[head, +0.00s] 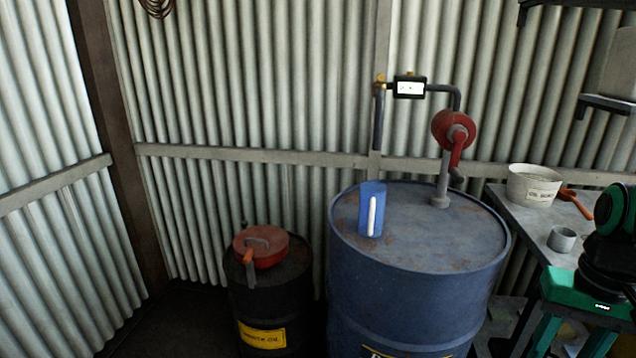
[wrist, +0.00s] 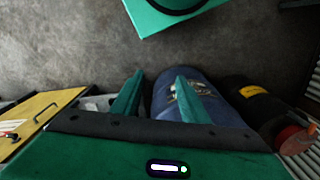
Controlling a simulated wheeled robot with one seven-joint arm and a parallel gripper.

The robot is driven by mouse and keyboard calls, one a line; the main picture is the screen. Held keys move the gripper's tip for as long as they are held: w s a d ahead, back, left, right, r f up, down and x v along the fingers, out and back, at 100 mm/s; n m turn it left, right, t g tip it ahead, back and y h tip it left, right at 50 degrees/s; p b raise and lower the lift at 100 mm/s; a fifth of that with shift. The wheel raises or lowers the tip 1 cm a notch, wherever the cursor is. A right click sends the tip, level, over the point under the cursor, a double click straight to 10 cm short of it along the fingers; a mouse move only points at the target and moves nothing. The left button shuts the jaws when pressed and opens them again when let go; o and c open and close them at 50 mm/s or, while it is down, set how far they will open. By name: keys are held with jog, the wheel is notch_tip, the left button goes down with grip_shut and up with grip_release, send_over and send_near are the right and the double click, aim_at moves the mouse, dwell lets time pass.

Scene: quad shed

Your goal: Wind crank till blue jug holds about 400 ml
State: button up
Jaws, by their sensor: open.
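The blue jug (head: 371,210) stands upright on top of the blue drum (head: 420,255), with a pale strip down its side; its fill level cannot be read. The red rotary pump (head: 454,130) with its red crank (head: 456,155) sits on a pipe at the drum's back right, the crank hanging down. The outlet pipe (head: 378,120) drops above the jug through a small meter (head: 409,87), its figures too small to read. My gripper (wrist: 157,88) is open and empty in the wrist view, away from the crank, with the blue drum's side beyond it.
A black drum (head: 270,300) with a red lidded pump or can (head: 261,247) on top stands left of the blue drum. A bench (head: 570,220) at right holds a white bucket (head: 534,185), a grey cup (head: 562,239) and an orange-handled tool (head: 577,203). Corrugated walls close in behind.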

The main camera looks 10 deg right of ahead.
dwell(0.4)
jog(key=w+d+t, duration=0.1)
jog(key=w, duration=0.3)
jog(key=w+d+t+h, duration=0.1)
jog(key=w+d, duration=0.1)
jog(key=w, duration=0.2)
jog(key=w+d+f+t+h, duration=0.1)
jog(key=w, duration=0.4)
jog(key=shift+d+f+n+t, duration=0.1)
jog(key=shift+d+n+t, duration=0.2)
jog(key=shift+d+n, duration=0.1)
jog(key=t+h, duration=0.3)
jog(key=t, duration=1.1)
send_near(457, 176)
jog(key=w+d, duration=0.1)
jog(key=w, duration=0.1)
jog(key=x, duration=0.7)
jog(key=f+x, duration=0.1)
jog(key=x, duration=0.2)
jog(key=shift+w+d, duration=0.1)
jog(key=shift+d, duration=0.15)
grip_shut()
